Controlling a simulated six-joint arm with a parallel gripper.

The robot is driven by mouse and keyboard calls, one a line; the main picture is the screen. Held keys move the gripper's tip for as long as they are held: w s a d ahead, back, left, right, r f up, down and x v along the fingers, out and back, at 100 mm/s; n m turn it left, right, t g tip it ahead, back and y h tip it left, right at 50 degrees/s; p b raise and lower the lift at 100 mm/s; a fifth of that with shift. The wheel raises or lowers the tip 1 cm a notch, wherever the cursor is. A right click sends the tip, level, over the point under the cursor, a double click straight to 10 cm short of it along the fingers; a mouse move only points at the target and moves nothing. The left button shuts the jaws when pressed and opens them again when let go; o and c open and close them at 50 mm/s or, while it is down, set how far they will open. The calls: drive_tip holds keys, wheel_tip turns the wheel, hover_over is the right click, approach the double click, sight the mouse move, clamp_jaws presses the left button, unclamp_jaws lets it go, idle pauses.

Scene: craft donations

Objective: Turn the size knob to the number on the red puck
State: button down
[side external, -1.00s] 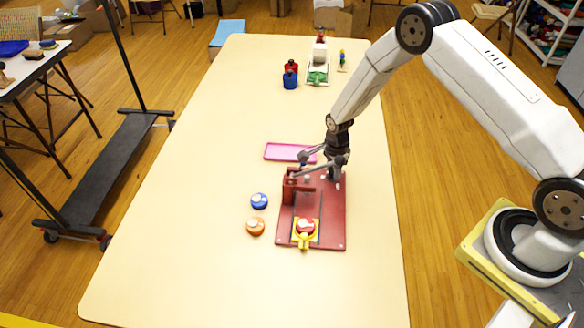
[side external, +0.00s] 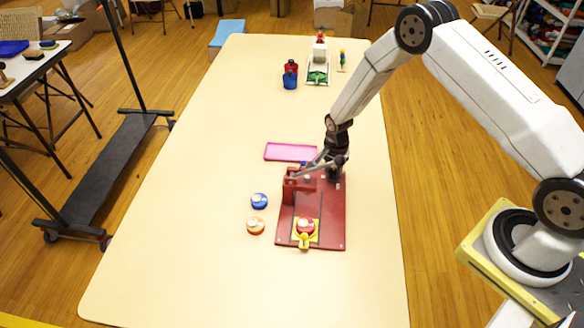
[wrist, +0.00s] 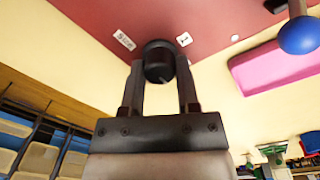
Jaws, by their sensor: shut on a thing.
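A black size knob (wrist: 160,62) stands on the red base plate (side external: 335,228) of a press. In the wrist view my gripper (wrist: 160,80) has one finger on each side of the knob and is shut on it. A white "Size" label (wrist: 124,40) and a label reading "1" (wrist: 184,39) lie beside the knob. The knob's pointer cannot be made out. In the side view my gripper (side external: 336,174) is at the plate's far right. The red puck (side external: 306,226) sits in a yellow holder (side external: 304,241) at the plate's near end; its number is too small to read.
A blue puck (side external: 259,200) and an orange puck (side external: 256,226) lie left of the plate. The red press frame (side external: 290,187) and its blue-ended lever (wrist: 298,35) stand close to my gripper. A pink tray (side external: 285,152) lies behind. Toys stand at the far end.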

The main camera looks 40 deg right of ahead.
drive_tip(key=n, duration=0.4)
drive_tip(key=shift+n, duration=0.4)
drive_tip(key=n, duration=0.4)
drive_tip(key=shift+n, duration=0.3)
drive_tip(key=n, duration=0.9)
drive_tip(key=shift+c, duration=1.6)
unclamp_jaws()
drive_tip(key=shift+r, duration=0.1)
